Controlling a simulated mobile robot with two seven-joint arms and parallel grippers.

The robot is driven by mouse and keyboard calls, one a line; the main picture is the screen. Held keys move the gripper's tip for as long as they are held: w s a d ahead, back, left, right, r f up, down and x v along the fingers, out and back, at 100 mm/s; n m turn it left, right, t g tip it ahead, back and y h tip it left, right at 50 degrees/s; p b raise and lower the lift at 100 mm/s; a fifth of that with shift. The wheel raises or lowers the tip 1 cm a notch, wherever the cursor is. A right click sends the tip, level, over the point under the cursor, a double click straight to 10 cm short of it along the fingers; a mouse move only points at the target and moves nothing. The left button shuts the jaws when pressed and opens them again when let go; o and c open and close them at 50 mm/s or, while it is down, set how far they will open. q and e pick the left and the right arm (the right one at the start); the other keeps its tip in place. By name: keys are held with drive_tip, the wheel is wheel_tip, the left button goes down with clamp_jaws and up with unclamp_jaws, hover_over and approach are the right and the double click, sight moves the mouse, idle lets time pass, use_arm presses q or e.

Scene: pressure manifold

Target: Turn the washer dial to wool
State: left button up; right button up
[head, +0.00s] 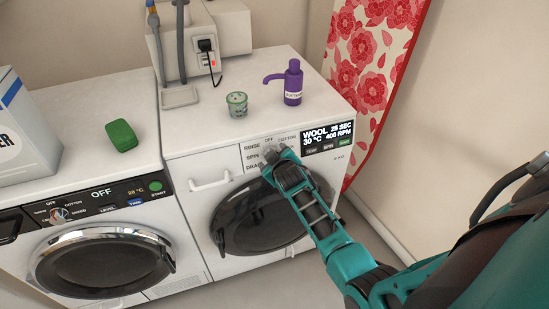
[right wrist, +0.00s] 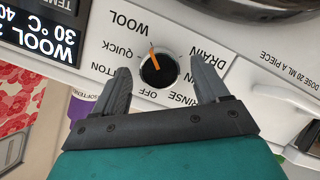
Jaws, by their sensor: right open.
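The washer (head: 190,160) is the white machine on the right in the head view. Its display (head: 327,134) reads WOOL, 25 SEC, 30 °C, 400 RPM. The washer dial (right wrist: 158,72) is dark with an orange pointer, which points toward the WOOL label (right wrist: 130,23) in the right wrist view. My right gripper (head: 273,153) is at the dial panel and hides the dial in the head view. In the right wrist view its two fingers (right wrist: 160,78) are open, one on each side of the dial, with gaps between them and it. My left gripper is not in view.
A second machine (head: 180,205) stands at left, its display reading OFF. On top are a green block (head: 121,135), a cup (head: 237,104), a purple pump bottle (head: 293,84) and a box (head: 22,130). A red floral cloth (head: 372,60) hangs at right.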

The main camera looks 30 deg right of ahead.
drive_tip(key=v, duration=1.3)
drive_tip(key=shift+p, duration=0.4)
drive_tip(key=shift+f, duration=0.1)
